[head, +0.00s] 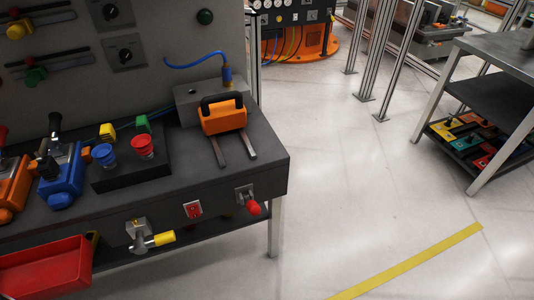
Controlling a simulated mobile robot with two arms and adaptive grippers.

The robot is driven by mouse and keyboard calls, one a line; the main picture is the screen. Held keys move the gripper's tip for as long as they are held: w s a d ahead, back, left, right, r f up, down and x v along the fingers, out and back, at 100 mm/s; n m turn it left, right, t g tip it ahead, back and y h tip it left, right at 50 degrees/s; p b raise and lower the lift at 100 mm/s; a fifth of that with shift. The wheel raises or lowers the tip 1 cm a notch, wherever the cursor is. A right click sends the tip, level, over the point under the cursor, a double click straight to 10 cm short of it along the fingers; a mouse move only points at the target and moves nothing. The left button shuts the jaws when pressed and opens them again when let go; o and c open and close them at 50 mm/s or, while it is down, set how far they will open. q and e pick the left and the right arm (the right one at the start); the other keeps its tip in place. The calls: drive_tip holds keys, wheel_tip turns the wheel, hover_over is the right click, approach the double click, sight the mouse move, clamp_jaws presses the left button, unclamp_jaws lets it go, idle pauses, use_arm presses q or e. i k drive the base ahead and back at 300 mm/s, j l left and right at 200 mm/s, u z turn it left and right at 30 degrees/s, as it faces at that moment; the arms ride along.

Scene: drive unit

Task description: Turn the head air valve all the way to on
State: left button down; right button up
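Two valve-like fittings sit on the front face of the dark bench. One has a yellow handle (160,239) on a metal body and points to the right. The other, near the bench's right corner, has a red handle (252,207) on a grey plate, pointing down and right. No label is readable, so I cannot tell which is the head air valve or read its on and off marks. Neither of my grippers is in view.
The bench (270,172) carries an orange block with a black handle (222,116), blue and red knobs, and blue and orange devices. A red bin (45,268) hangs at lower left. A shelf cart (490,85) stands at right. The floor (360,200) between is clear.

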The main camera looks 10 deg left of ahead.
sight(141, 246)
drive_tip(key=u, duration=1.55)
